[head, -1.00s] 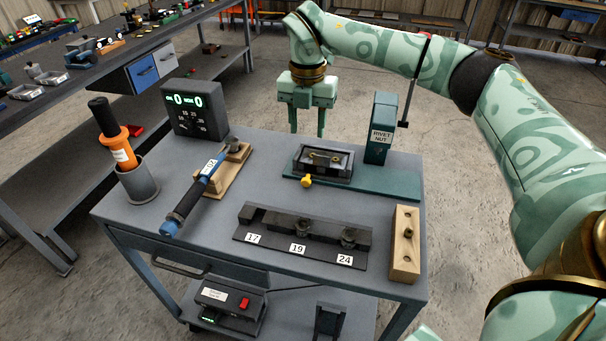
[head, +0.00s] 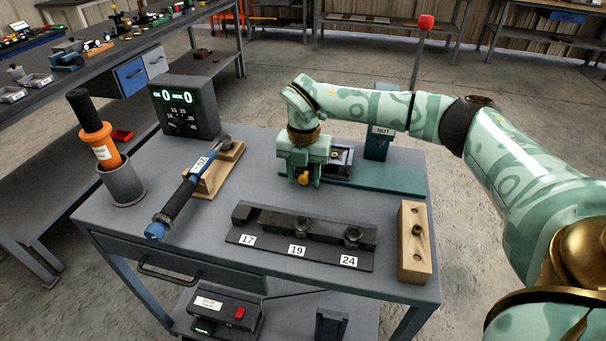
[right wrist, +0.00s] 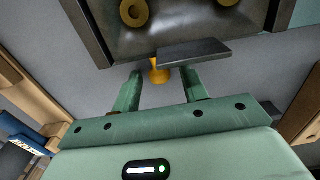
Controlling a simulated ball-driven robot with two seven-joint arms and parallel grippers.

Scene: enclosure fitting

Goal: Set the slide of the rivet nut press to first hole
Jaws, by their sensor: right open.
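The rivet nut press, a teal post (head: 381,150) with a NUT label and a red-tipped lever (head: 425,22), stands on a teal base plate (head: 395,180) at the back right of the cart. Its dark slide tray (head: 342,158) is partly hidden behind my right gripper (head: 303,180). In the right wrist view the tray (right wrist: 110,40) holds brass-coloured rings, and a yellow knob (right wrist: 160,75) sits at its near edge. My right gripper (right wrist: 161,82) is open, with its fingers on either side of the knob, apparently not closed on it. My left gripper is not in view.
A stepped block (head: 305,232) labelled 17, 19, 24 lies in front. A wooden block (head: 414,240) stands right. A blue-handled tool (head: 185,195) rests on a wooden stand (head: 215,170). An orange-handled tool (head: 100,145) stands in a cup (head: 122,183). A counter display (head: 187,108) is behind.

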